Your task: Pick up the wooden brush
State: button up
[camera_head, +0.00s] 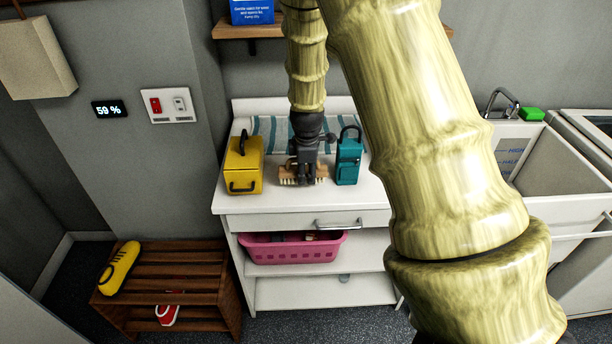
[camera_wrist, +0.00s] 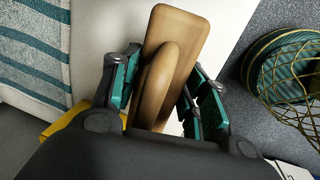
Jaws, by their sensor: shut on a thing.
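The wooden brush (camera_head: 290,175) is on the white cabinet top in the head view, between a yellow box and a teal box, with its pale bristles toward the front. My gripper (camera_head: 304,170) comes down on it from above. In the wrist view the brush (camera_wrist: 176,48) shows as a tan wooden block with a raised rounded grip. My gripper (camera_wrist: 163,97) has its teal-padded fingers on both sides of that grip and is shut on it. I cannot tell whether the brush still touches the surface.
The yellow box (camera_head: 244,178) stands close left of the brush and the teal box (camera_head: 348,163) close right. A striped towel (camera_head: 268,129) lies behind. A pink basket (camera_head: 290,250) sits on the shelf below. A sink (camera_head: 505,150) is at the right.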

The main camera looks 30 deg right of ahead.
jog(key=s+a+b, duration=0.2)
jog(key=s+a, duration=0.1)
jog(key=s, duration=0.3)
jog(key=s+a+r+b, duration=0.1)
jog(key=s+a, duration=0.3)
jog(key=s, duration=0.2)
jog(key=shift+s+a+r+b, duration=0.2)
jog(key=shift+s+a+b, duration=0.1)
jog(key=shift+b, duration=0.1)
